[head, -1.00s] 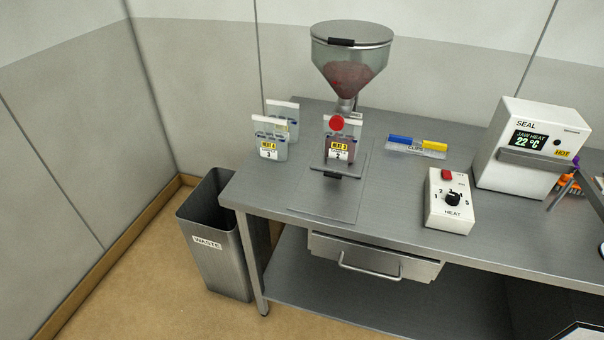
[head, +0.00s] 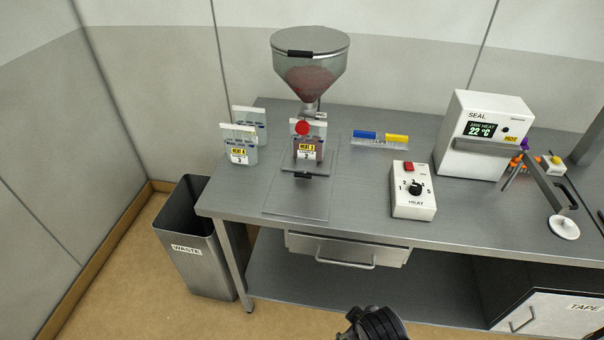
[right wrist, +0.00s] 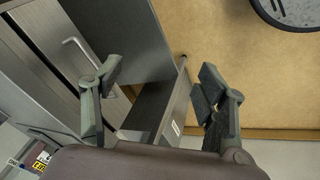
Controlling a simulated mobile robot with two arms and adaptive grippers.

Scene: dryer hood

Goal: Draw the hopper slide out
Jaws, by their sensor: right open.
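The hopper (head: 310,70) is a clear cone with a grey lid and dark red contents, standing at the back of the steel bench. A round red knob (head: 302,128) shows below its outlet, in front of a pouch (head: 308,150) marked 2. I cannot tell how the knob joins the slide. A flat plate with a black tab (head: 303,176) lies below the pouch. A black part of my arm shows at the bottom edge of the head view. My right gripper (right wrist: 158,85) is open and empty, well away from the hopper. My left gripper is out of view.
More pouches (head: 240,155) stand left of the hopper. A clip holder (head: 380,140), heat control box (head: 413,190) and sealer (head: 484,135) stand to its right. The waste bin (head: 198,250) is at the bench's left end. A drawer (head: 345,250) is under the bench top.

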